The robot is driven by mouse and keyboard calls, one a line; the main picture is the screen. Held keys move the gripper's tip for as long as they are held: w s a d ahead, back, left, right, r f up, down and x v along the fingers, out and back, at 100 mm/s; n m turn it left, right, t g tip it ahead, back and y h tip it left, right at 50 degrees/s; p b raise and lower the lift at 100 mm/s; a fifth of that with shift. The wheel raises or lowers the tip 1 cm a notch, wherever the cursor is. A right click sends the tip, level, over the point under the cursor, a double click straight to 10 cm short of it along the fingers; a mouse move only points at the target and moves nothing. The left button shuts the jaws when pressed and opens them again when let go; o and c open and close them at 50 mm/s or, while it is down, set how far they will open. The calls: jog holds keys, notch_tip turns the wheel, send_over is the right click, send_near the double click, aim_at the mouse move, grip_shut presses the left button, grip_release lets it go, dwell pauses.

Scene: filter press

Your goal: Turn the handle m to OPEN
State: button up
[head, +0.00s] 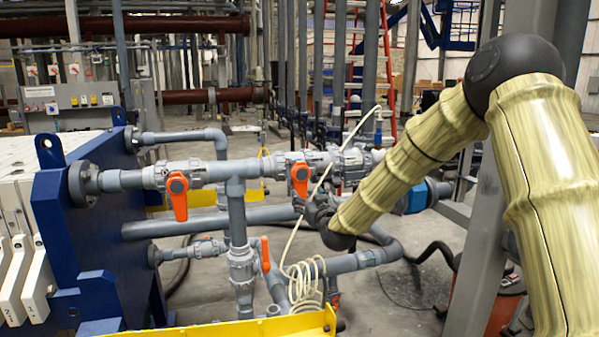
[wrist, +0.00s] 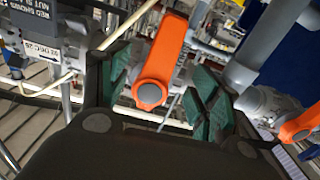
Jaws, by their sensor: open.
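Several orange valve handles show; I see no letter m on any of them. In the head view the middle handle (head: 300,178) sits on the horizontal grey pipe and points down, across the pipe. My gripper (head: 318,208) is just below and to the right of it, partly hidden by my arm. In the wrist view an orange handle (wrist: 166,55) with a grey round hub lies between the green finger pads of my gripper (wrist: 163,90). The jaws are open, with a visible gap on the right side; contact on the left is unclear.
A left orange handle (head: 178,198) hangs down on the same pipe. A lower orange handle (head: 265,254) stands upright. A coiled cream hose (head: 303,283) hangs below my gripper. A blue press frame (head: 95,220) is at left and a yellow beam (head: 250,326) in front.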

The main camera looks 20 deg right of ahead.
aim_at(302, 191)
jog(key=shift+w+a+b, duration=0.15)
jog(key=shift+w+b, duration=0.25)
jog(key=shift+w, duration=1.5)
jog(key=shift+w+a+b, duration=0.1)
jog(key=shift+w+b, duration=0.25)
jog(key=shift+w, duration=1.5)
